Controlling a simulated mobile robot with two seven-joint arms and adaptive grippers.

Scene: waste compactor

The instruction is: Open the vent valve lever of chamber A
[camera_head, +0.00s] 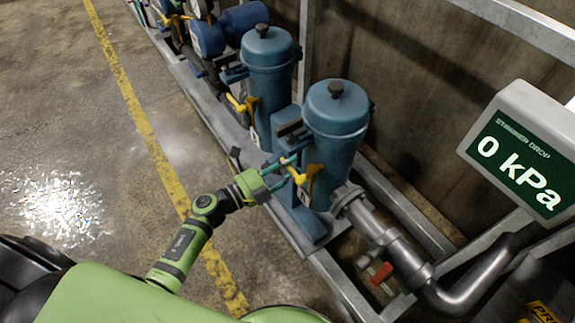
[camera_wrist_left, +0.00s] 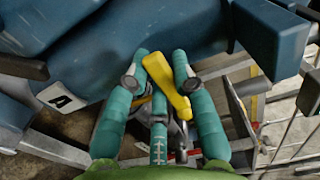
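The near blue chamber (camera_head: 335,140) stands upright with a yellow lever (camera_head: 304,180) on its front side and a small white tag near it. In the left wrist view an "A" tag (camera_wrist_left: 61,97) is on the left, beside the yellow lever (camera_wrist_left: 168,86). My left gripper (camera_head: 280,168) is at this lever. In the wrist view its teal fingers (camera_wrist_left: 160,68) stand apart, one on each side of the lever, with the third finger below. Whether they touch the lever is unclear. My right gripper is not in view.
A second blue chamber (camera_head: 268,80) with its own yellow lever (camera_head: 242,103) stands behind. A grey pipe with a red-handled valve (camera_head: 381,272) runs at the lower right. A display (camera_head: 525,150) reads 0 kPa. Grey frame rails surround the chambers; the floor at left is clear.

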